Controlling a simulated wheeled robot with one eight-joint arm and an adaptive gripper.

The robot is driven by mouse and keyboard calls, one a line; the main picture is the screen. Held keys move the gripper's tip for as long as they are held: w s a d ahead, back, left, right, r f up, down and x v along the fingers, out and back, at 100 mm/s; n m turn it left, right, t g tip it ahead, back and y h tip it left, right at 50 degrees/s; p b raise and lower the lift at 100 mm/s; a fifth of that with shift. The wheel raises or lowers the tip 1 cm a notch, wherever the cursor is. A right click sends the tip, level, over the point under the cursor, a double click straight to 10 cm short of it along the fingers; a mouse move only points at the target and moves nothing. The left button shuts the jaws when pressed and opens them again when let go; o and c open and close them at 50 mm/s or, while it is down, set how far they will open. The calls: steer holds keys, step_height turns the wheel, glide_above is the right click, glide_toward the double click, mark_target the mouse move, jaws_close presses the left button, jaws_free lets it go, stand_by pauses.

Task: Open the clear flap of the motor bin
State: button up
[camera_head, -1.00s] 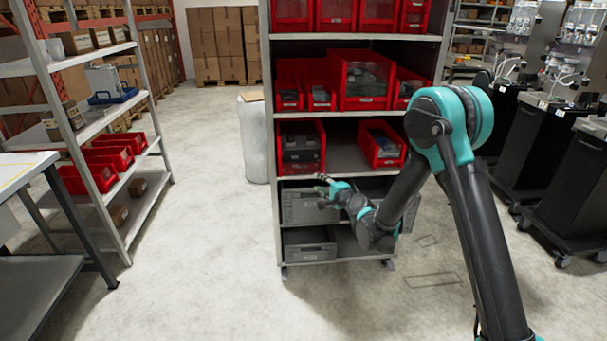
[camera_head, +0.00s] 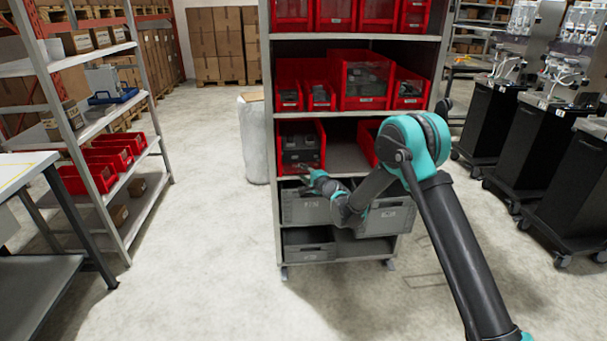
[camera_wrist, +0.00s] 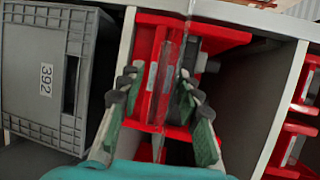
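The red bin with dark motor-like parts (camera_head: 302,142) stands at the left of the middle shelf in the head view. Its clear front is hard to make out there. In the wrist view the red bin (camera_wrist: 195,38) appears turned sideways, with a clear flap (camera_wrist: 168,78) as a see-through strip along its front. My gripper (camera_head: 304,172) is at the lower front of this bin. In the wrist view my gripper (camera_wrist: 160,78) is open, its fingers apart on both sides of the flap's edge. I cannot tell whether either finger touches it.
Grey crates (camera_head: 303,206) sit on the shelf below; one shows label 392 in the wrist view (camera_wrist: 45,75). Another red bin (camera_head: 367,140) on the same shelf is partly hidden by my arm. More red bins (camera_head: 365,80) fill the shelf above. The floor to the left is clear.

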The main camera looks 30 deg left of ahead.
jaws_close()
stand_by(0.3)
steer(key=shift+w+r, duration=0.15)
steer(key=shift+r, duration=0.7)
jaws_free()
steer(key=v, duration=1.2)
